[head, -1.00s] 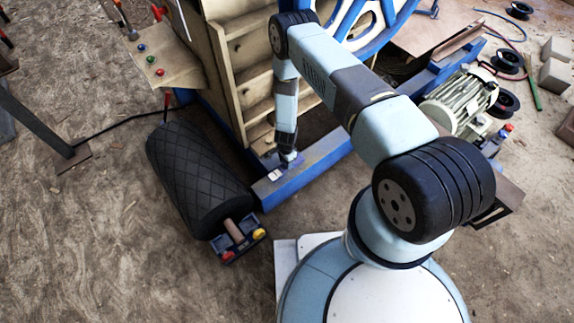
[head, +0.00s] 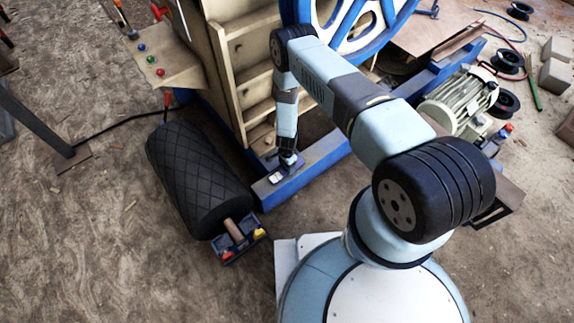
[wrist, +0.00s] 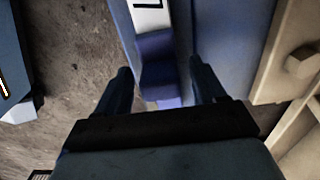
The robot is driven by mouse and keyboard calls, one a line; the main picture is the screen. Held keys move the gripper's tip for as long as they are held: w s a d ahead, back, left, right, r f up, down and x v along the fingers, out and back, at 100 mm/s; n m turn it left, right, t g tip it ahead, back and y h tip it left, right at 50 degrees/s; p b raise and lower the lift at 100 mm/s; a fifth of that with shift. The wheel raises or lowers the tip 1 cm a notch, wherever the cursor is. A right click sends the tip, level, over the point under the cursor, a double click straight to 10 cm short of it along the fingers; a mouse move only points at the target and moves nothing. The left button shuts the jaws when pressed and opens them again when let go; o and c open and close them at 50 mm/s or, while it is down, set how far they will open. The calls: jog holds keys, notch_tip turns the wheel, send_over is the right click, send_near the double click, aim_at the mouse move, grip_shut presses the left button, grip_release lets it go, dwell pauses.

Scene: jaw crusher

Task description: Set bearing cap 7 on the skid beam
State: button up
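The blue skid beam (head: 318,171) lies on the ground in front of the crusher's timber frame. Near its front end a small pale label (head: 276,178) shows on top, beside my gripper (head: 289,161). In the wrist view a violet-blue block, which looks like bearing cap 7 (wrist: 158,72), sits on the beam (wrist: 225,40), with a white black-marked label (wrist: 150,14) just beyond it. Its number cannot be read. My gripper's two fingers (wrist: 163,82) are apart, one on each side of the block, with visible gaps. Exact contact underneath is hidden.
A black textured roller (head: 196,178) lies close left of the beam, with a small tray (head: 240,240) at its near end. The crusher's timber frame (head: 226,75) rises behind the beam. A motor (head: 455,102) stands at right. Bare ground is open at left.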

notch_tip(320, 180, up, 12)
jog(key=shift+r, duration=0.1)
dwell(0.8)
dwell(0.5)
